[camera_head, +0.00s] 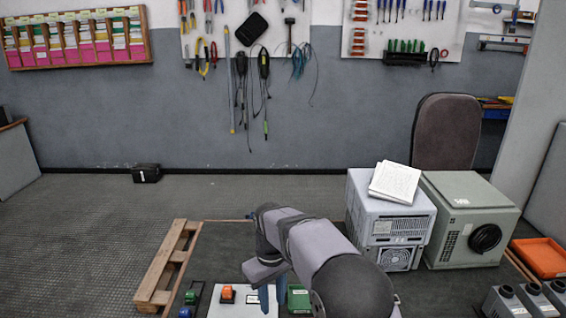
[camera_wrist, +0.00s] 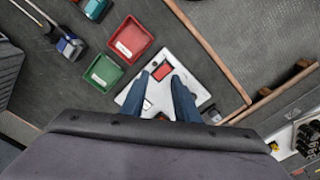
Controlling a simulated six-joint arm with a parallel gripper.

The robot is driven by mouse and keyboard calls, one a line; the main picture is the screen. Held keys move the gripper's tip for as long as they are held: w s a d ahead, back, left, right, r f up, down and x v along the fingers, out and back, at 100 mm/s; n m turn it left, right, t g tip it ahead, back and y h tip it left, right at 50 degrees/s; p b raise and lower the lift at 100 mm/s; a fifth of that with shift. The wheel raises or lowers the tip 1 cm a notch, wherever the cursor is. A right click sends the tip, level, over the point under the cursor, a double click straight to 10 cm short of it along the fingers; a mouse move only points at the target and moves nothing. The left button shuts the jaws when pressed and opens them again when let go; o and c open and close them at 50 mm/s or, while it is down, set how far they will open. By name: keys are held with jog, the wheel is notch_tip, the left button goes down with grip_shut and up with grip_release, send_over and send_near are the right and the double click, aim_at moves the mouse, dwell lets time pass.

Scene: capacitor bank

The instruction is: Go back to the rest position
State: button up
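My gripper (camera_head: 272,297) hangs low over the work surface in the head view, with its blue fingers pointing down. In the wrist view my gripper (camera_wrist: 160,77) has its two blue fingers spread apart, with nothing held between them. Below and beyond the fingertips is a white board (camera_wrist: 190,60) with a red block (camera_wrist: 161,70) on it. The white board (camera_head: 240,309) also shows in the head view, left of the fingers, with an orange-red block (camera_head: 227,293) on it. My forearm hides part of the surface.
A green tray (camera_wrist: 103,72) and a red tray (camera_wrist: 130,40) lie beside the board. A grey-white box (camera_head: 390,220) and a grey-green case (camera_head: 468,220) stand at right, near an orange tray (camera_head: 541,257). A wooden pallet edge (camera_head: 165,265) runs at left. Open floor lies beyond.

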jog(key=s+d+m+p, duration=0.1)
jog(key=s+d+m, duration=0.2)
jog(key=s+d, duration=0.5)
jog(key=s+d+m+p, duration=0.2)
jog(key=s+d+m, duration=0.2)
jog(key=s+d, duration=0.5)
jog(key=s, duration=0.7)
jog(key=shift+s+d+r, duration=0.2)
jog(key=shift+d+r, duration=0.1)
